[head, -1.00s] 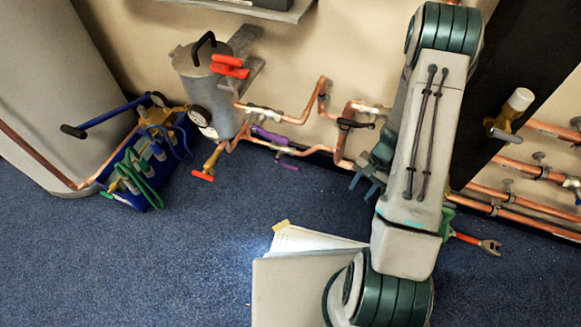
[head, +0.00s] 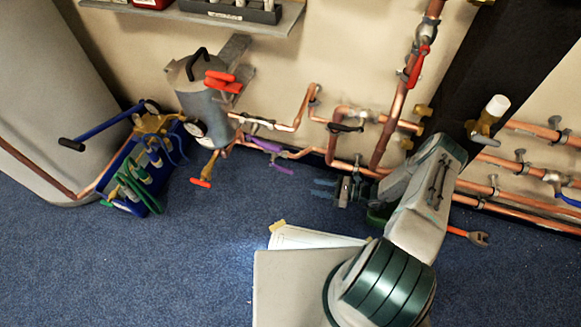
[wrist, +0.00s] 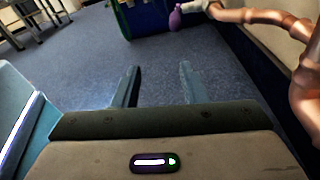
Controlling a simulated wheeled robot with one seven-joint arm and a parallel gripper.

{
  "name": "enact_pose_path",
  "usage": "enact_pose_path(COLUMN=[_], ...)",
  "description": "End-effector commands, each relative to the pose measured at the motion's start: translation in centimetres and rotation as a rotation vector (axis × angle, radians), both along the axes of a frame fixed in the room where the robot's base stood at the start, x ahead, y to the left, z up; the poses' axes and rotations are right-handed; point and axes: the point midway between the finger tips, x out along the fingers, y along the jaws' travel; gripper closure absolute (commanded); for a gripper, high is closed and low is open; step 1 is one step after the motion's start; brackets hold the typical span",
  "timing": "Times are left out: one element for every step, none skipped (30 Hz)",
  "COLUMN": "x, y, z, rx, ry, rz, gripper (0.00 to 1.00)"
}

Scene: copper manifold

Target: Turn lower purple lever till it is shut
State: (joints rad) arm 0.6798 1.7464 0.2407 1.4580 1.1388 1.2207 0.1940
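The lower purple lever (head: 281,168) hangs down and slightly right from the lower copper pipe, at an angle to it. Another purple handle (head: 263,145) lies roughly along the pipe just above it. In the wrist view a purple handle (wrist: 175,18) shows near the top, beyond the fingers; I cannot tell which lever it is. My gripper (head: 325,189) is low over the floor, to the right of the lower lever and pointing left towards it. In the wrist view my gripper (wrist: 160,85) is open and empty, with both fingers apart from any pipe or lever.
Copper pipes (head: 350,169) run along the wall beside my gripper. A grey tank (head: 200,108) and a red-handled valve (head: 201,183) stand further left. A blue crate (head: 128,205) is at the far left.

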Motion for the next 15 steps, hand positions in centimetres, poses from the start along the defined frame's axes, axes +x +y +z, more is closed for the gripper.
enact_pose_path(x=[0.5,0.8,1.1,1.3,1.4,1.6,1.7,1.9,2.0,2.2,2.3,2.6,2.8,3.1,3.3], y=[0.0,-0.1,-0.1,-0.1,-0.1,0.0,0.2,0.4,0.8,1.2,1.7,2.4,3.0,3.5,4.4], z=[0.4,0.5,0.7,0.7,0.8,0.9,0.9,0.9,0.8,0.8,0.8,0.8,0.8,0.7,0.7], rx=[0.042,0.062,0.085,0.097,0.106,0.115,0.118,0.120,0.120,0.119,0.118,0.119,0.119,0.118,0.117], ry=[0.002,0.003,0.003,0.004,0.003,0.003,0.003,0.003,0.003,0.003,0.003,0.002,0.002,0.002,0.003], rz=[-0.037,-0.054,-0.073,-0.083,-0.091,-0.095,-0.098,-0.099,-0.099,-0.098,-0.097,-0.095,-0.095,-0.096,-0.094], gripper=[0.61,0.61,0.61,0.61,0.61,0.61,0.61,0.61,0.61,0.61,0.61,0.61,0.61,0.61,0.61])
